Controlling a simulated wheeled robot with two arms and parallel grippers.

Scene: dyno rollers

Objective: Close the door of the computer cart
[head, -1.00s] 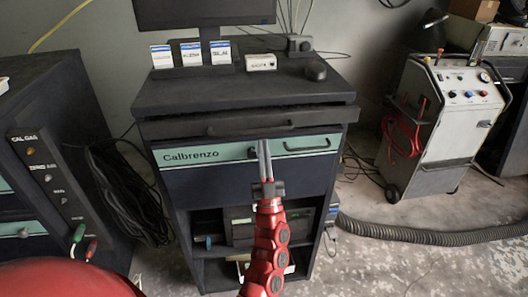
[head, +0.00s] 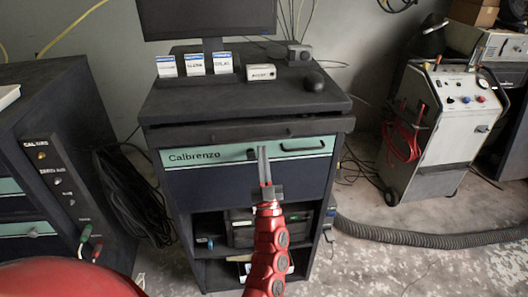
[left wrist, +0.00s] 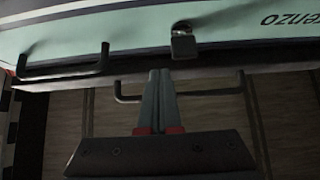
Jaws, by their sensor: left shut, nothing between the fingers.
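The dark computer cart (head: 245,98) stands in the middle of the head view. Its front panel (head: 225,188) is dark blue with a teal strip reading "Calbrenzo", a small latch and a dark handle (head: 302,146). Whether this panel is fully closed I cannot tell. The wrist view shows the teal strip upside down, with the latch (left wrist: 184,40) and handle (left wrist: 62,71). Contact with the panel is unclear. My right gripper is not visible.
A dark tray front (head: 220,134) spans the cart above the panel; open shelves lie below. A CAL GAS cabinet (head: 48,172) stands left, a white wheeled machine (head: 440,125) right. A grey hose (head: 420,238) lies on the floor at the right.

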